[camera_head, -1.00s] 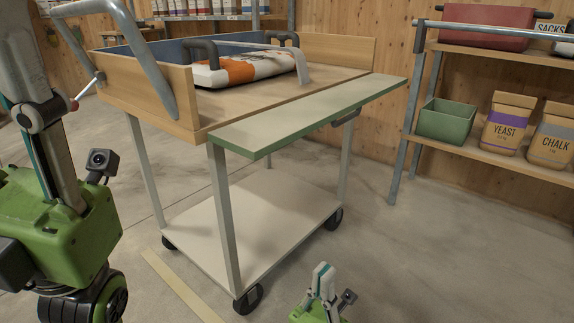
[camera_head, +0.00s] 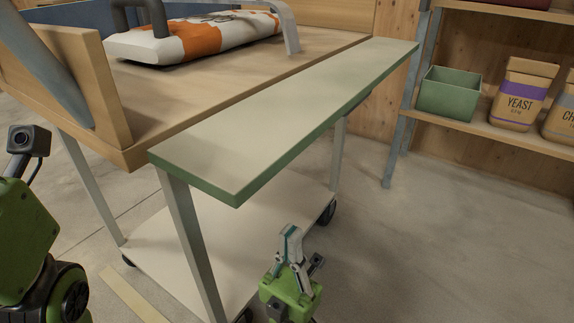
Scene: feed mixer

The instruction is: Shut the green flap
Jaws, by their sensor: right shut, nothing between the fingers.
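The green flap (camera_head: 290,118) is a long board with a pale top and green edges, on the right side of a wooden-topped cart (camera_head: 190,95). It lies out flat, about level with the cart top. My right gripper (camera_head: 291,232) is shut and empty, below the flap's outer edge and in front of the cart's lower shelf in the picture. It looks apart from the flap. My left arm shows at the left edge, but its gripper is out of the frame.
An orange and white sack (camera_head: 196,40) lies on the cart top. The cart's lower shelf (camera_head: 160,245) and a wheel (camera_head: 327,212) stand below. A shelf at the right holds a green bin (camera_head: 449,93) and a yeast bag (camera_head: 522,92). The floor (camera_head: 440,250) right of the cart is clear.

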